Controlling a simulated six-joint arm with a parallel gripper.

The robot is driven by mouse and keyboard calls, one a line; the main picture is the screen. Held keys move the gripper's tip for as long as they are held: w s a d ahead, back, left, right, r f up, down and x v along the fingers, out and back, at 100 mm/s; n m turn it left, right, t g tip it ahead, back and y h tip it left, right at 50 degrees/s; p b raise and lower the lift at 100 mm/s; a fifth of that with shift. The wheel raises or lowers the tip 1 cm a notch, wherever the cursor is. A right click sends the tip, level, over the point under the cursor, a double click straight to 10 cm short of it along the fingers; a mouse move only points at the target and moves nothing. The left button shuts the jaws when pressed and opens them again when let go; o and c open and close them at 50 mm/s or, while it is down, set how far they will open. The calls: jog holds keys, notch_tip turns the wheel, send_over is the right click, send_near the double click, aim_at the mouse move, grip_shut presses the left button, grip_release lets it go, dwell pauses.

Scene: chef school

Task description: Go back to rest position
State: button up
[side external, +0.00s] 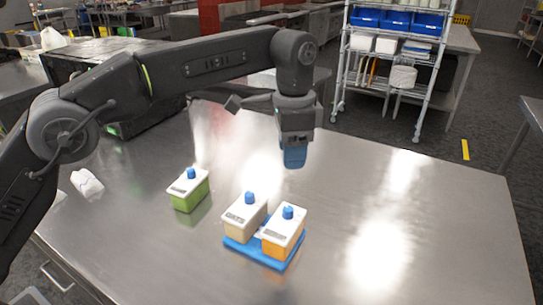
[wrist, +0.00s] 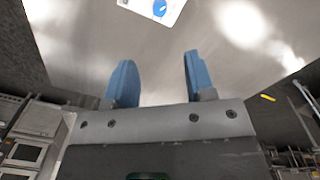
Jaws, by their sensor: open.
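My gripper (side external: 294,157) hangs above the metal table, behind and above the tubs. In the wrist view its two blue fingers (wrist: 157,82) stand apart with nothing between them. A green tub (side external: 189,190) with a white lid and blue knob stands on the table at the left. A beige tub (side external: 244,217) and an orange tub (side external: 283,234), also with white lids and blue knobs, stand side by side on a blue tray (side external: 241,248). In the wrist view part of one white lid (wrist: 150,8) with a blue knob shows at the top edge.
The metal table (side external: 440,220) is bare on its right side. A crumpled white item (side external: 87,184) lies near its left edge. A dark box-like appliance (side external: 150,137) stands at the back left. A wire shelf rack (side external: 393,55) with blue bins stands on the floor behind.

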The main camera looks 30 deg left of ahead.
jog(key=shift+a+r, duration=0.1)
jog(key=s+a+r+n+t, duration=0.1)
jog(key=s+a+r+n, duration=0.3)
jog(key=a, duration=0.3)
jog(key=s+a+r+n+t, duration=0.1)
jog(key=s+a+r+t, duration=0.1)
jog(key=s+a+r, duration=0.35)
jog(key=s+a+f+n+t, duration=0.1)
jog(key=s+a+f+n, duration=0.1)
jog(key=s, duration=0.4)
jog(key=s+a+f+n+t, duration=0.1)
jog(key=s+a+f+n, duration=0.1)
jog(key=s+a+f, duration=0.3)
jog(key=s+a+f+n+t, duration=0.1)
jog(key=s+a+f+n, duration=0.1)
jog(key=s, duration=0.5)
jog(key=shift+s+a+f, duration=0.15)
jog(key=shift+a+f, duration=0.7)
jog(key=shift+a, duration=0.2)
